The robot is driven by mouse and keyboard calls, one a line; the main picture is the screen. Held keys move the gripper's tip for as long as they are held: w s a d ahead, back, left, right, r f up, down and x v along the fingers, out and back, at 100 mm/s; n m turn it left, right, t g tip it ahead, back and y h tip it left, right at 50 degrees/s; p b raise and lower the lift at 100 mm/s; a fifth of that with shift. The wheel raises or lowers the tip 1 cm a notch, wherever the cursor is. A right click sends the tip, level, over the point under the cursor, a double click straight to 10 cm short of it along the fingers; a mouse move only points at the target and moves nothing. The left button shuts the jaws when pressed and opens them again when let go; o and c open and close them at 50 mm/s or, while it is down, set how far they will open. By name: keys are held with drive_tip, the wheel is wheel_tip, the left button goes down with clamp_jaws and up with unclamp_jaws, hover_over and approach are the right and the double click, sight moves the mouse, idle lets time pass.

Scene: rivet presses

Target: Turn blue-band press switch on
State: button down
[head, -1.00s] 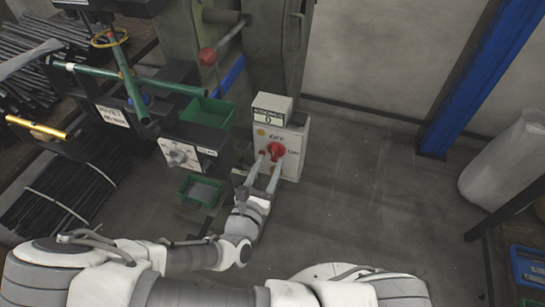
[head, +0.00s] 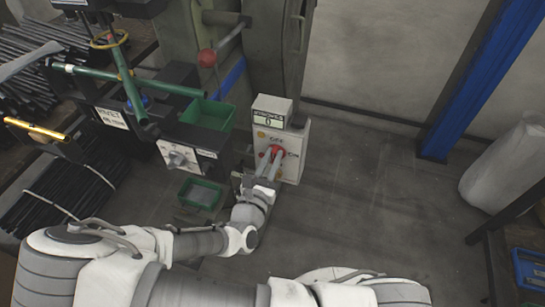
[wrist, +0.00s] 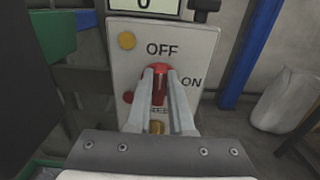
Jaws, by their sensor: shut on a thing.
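The press switch is a red rotary knob (wrist: 159,88) on a light grey switch box (head: 291,151). In the wrist view OFF is printed above the knob and ON to its right. My gripper (wrist: 160,76) is shut on the red knob, one finger on each side. The knob's grip looks upright, toward OFF. In the head view my gripper (head: 271,153) reaches the front of the box, and its fingers partly cover the knob. A blue band (head: 233,74) shows on the press behind the box.
Another control box with a knob (head: 177,158) and green bins (head: 208,114) stand left of the switch box. A red ball-ended lever (head: 207,58) is above. A blue post (head: 470,85) and a pale sack (head: 507,165) stand right. The floor between is clear.

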drive_tip(key=shift+d+m, duration=0.1)
drive_tip(key=shift+m, duration=0.2)
drive_tip(key=shift+s+d+f+m+p, duration=0.1)
drive_tip(key=shift+d+f+m+p, duration=0.15)
drive_tip(key=shift+m, duration=2.6)
drive_tip(key=shift+s+d+f+m+p, duration=0.1)
drive_tip(key=shift+f+m+p, duration=0.15)
drive_tip(key=shift+m, duration=2.65)
drive_tip(key=shift+s+d+f+m+p, duration=0.15)
drive_tip(key=shift+m+p, duration=0.2)
drive_tip(key=shift+m, duration=2.5)
drive_tip(key=shift+w, duration=0.1)
drive_tip(key=c, duration=0.8)
unclamp_jaws()
